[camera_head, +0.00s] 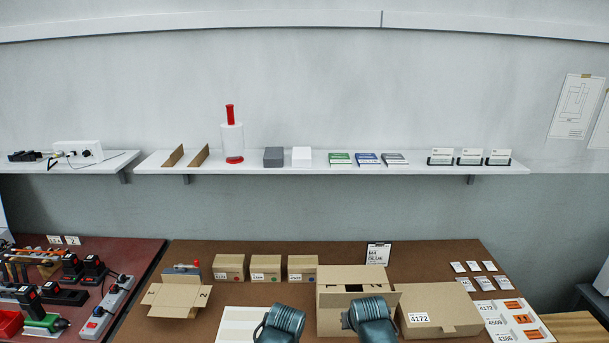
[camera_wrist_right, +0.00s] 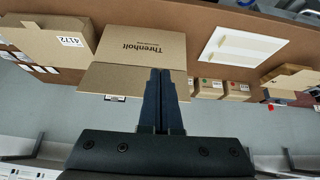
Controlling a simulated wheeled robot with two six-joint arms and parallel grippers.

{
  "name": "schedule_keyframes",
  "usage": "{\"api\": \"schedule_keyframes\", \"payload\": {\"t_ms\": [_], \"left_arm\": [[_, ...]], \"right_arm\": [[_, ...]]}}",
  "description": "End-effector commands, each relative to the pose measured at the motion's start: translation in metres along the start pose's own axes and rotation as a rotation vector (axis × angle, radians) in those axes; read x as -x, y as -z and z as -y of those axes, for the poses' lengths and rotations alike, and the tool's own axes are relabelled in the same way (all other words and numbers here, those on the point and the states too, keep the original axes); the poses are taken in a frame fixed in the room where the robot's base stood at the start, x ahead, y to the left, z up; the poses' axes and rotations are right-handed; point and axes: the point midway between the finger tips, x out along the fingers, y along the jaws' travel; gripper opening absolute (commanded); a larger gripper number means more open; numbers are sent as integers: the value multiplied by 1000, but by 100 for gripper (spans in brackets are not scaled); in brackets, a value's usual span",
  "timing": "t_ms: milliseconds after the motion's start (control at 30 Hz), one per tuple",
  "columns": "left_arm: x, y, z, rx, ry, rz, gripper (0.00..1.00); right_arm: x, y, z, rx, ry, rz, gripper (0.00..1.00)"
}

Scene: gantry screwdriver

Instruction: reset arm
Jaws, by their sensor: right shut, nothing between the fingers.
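My right gripper (camera_wrist_right: 161,75) shows in the right wrist view with its two dark fingers together and nothing between them. Its tips appear in front of an open cardboard box (camera_wrist_right: 140,47) with printed lettering; I cannot tell whether they touch it. In the head view, teal parts of my two arms reach in at the bottom edge, side by side. The right arm part overlaps the front of the same open box (camera_head: 342,313). My left gripper's fingers do not show in either view.
A closed carton marked 4172 (camera_head: 440,318) stands right of the open box. Small cartons (camera_head: 265,267), an open carton (camera_head: 178,298) and a white panel (camera_head: 236,322) lie on the brown table (camera_head: 430,260). Power tools crowd the red bench (camera_head: 130,255) at left. A loaded shelf (camera_head: 330,169) runs behind.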

Motion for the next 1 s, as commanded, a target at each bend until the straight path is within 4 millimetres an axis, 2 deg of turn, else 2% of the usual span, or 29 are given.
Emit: {"api": "schedule_keyframes", "payload": {"t_ms": [267, 467, 700, 833, 1000], "left_arm": [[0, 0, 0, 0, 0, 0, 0], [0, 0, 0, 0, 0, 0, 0], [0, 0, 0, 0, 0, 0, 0], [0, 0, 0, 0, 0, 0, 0], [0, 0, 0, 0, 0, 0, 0]], "right_arm": [[4, -34, 23, 77, 8, 145, 0], [15, -74, 46, 170, 12, 315, 0], [40, -124, 66, 295, 5, 538, 0], [49, -137, 70, 328, 1, 601, 0], [51, -139, 70, 334, 0, 614, 0]]}}
